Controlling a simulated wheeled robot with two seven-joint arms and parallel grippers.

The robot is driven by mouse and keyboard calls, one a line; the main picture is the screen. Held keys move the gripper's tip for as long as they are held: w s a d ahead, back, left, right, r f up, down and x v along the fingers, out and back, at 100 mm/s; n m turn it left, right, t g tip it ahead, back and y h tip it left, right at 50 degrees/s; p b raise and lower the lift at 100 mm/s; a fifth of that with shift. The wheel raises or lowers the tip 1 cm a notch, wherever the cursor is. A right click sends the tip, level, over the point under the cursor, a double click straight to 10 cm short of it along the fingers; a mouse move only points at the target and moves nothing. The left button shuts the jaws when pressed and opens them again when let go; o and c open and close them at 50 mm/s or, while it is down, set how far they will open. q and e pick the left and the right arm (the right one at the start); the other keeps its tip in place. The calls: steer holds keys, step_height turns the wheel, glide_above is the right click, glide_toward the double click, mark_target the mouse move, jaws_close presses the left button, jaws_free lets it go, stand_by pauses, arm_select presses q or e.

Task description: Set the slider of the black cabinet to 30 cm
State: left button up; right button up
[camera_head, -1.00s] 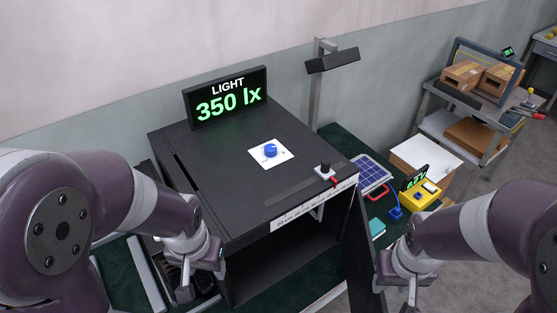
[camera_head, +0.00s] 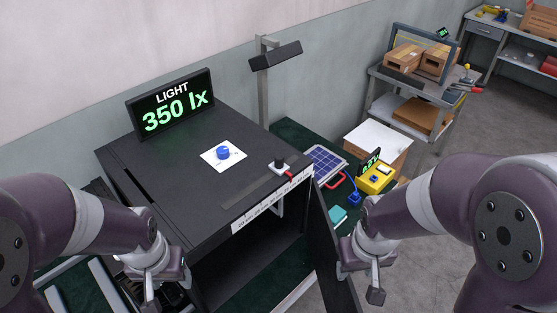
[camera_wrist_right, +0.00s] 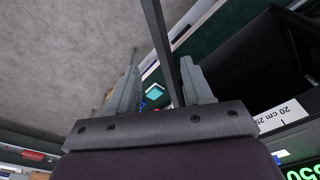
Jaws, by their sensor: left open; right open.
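The black cabinet (camera_head: 140,165) stands in the middle left of the head view. Its slider knob (camera_head: 280,165) sits near the right end of a slot along the top's front edge, with a red pointer (camera_head: 291,175) toward the scale strip (camera_head: 255,212). My left gripper (camera_head: 155,290) is open and empty, in front of the cabinet's left side. My right gripper (camera_head: 360,281) is open at the swung-out cabinet door (camera_head: 325,245); a dark bar-like edge shows between its fingers (camera_wrist_right: 155,90).
A blue dial (camera_head: 223,152) and a display reading 350 lx (camera_head: 172,108) are on the cabinet top. A lamp post (camera_head: 263,90) stands behind. A solar panel (camera_head: 325,163) and yellow meter (camera_head: 375,180) lie on the green bench to the right. A shelf with boxes (camera_head: 415,90) stands beyond.

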steer(key=w+n+t, duration=0.1)
steer(key=w+t, duration=0.1)
steer(key=w, duration=0.2)
steer(key=w+a+r+n+t+p, duration=0.1)
steer(key=w+t, duration=0.1)
steer(key=w, duration=0.2)
steer(key=w+a+n+t, duration=0.1)
steer(key=w+t, duration=0.1)
steer(key=w, duration=0.2)
steer(key=shift+w+r+y, duration=0.2)
steer(key=shift+r+y, duration=0.2)
steer(key=w+a+r+n+t+y, duration=0.1)
steer(key=w+a+r+t+y, duration=0.1)
steer(key=w+a+t, duration=0.15)
steer(key=t+y, duration=0.2)
steer(key=y, duration=0.1)
glide_toward(279, 157)
steer(key=shift+n+g, duration=0.25)
steer(key=shift+n, duration=0.15)
steer(key=p+x, duration=0.2)
steer(key=x, duration=0.8)
steer(key=shift+w+a+p, duration=0.1)
steer(key=shift+w+p, duration=0.25)
steer(key=shift+w, duration=0.05)
steer(key=shift+w+a+f, duration=0.2)
steer(key=shift+w, duration=0.25)
jaws_close()
steer(key=shift+a+f, duration=0.1)
